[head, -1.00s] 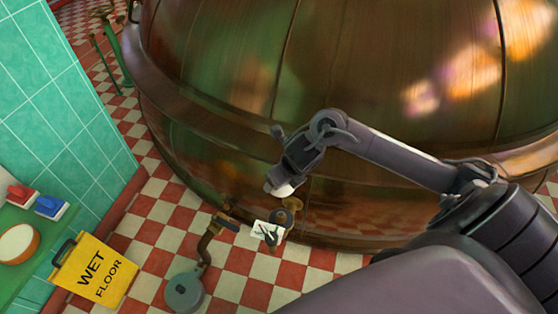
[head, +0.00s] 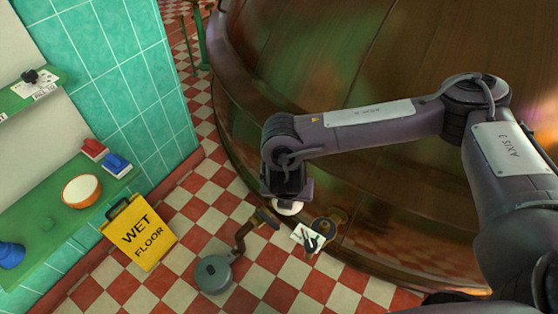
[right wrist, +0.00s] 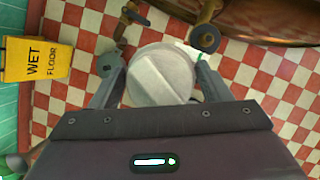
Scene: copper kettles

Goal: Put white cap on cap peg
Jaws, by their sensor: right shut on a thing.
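The white cap (right wrist: 160,76) is a round disc with a raised bar across its face. My right gripper (right wrist: 157,64) is shut on it, one finger on each side, in the right wrist view. In the head view the right gripper (head: 286,196) points down, with the white cap (head: 287,208) showing below it, above the checkered floor and beside the copper kettle (head: 330,90). I cannot make out a cap peg for certain in either view. My left gripper is not in view.
A pipe with a round grey end (head: 213,273) and a white card (head: 306,238) are low near the kettle.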

